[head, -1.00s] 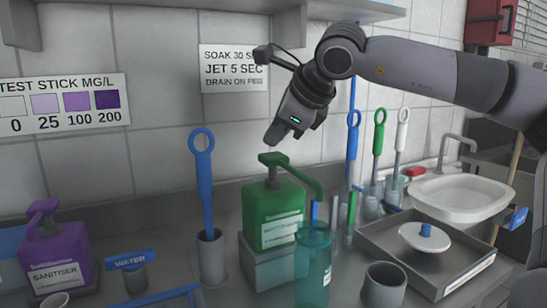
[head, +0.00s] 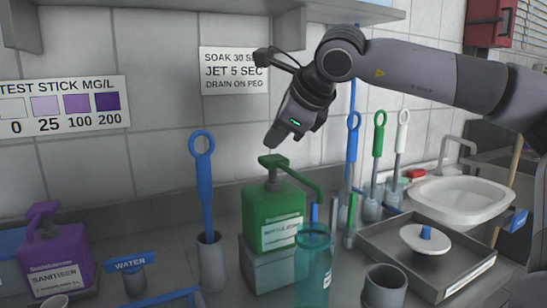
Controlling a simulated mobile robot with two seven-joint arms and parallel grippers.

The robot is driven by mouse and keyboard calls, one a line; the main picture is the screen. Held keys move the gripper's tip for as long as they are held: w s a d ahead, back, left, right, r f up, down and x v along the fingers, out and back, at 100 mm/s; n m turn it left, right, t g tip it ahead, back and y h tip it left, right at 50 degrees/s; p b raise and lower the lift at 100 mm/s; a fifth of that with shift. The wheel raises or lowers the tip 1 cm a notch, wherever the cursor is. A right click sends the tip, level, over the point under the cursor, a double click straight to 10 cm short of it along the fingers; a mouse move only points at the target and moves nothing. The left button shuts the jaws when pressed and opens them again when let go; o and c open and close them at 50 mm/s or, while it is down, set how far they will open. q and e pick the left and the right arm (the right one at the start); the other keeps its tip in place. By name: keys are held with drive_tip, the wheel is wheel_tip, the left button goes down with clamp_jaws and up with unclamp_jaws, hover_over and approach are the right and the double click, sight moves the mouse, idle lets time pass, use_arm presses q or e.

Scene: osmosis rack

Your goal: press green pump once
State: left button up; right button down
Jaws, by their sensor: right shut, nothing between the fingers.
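The green pump bottle (head: 272,215) stands upright on a grey block (head: 268,268), with a green pump head (head: 272,161) on top and a spout curving down to the right. My right gripper (head: 274,140) is shut and empty, pointing down just above the pump head. A small gap seems to show between the fingertips and the head. The pump head is raised. My left gripper is not in view.
A teal tumbler (head: 313,262) stands under the spout. A blue brush (head: 205,195) stands in a grey holder to the left. A purple sanitiser bottle (head: 52,262) is further left. A grey tray (head: 455,262) and a grey cup (head: 384,288) are to the right.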

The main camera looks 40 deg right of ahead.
sight(272, 157)
idle(0.7)
drive_tip(key=shift+f+b, duration=0.45)
drive_tip(key=shift+b, duration=0.05)
drive_tip(key=shift+f+b, duration=0.9)
drive_tip(key=shift+f, duration=0.2)
idle(0.9)
drive_tip(key=shift+r, duration=0.15)
drive_tip(key=shift+r+p, duration=1.1)
drive_tip(key=shift+r, duration=0.2)
drive_tip(key=shift+r, duration=0.1)
wheel_tip(272, 157, up, 5)
drive_tip(key=p, duration=0.4)
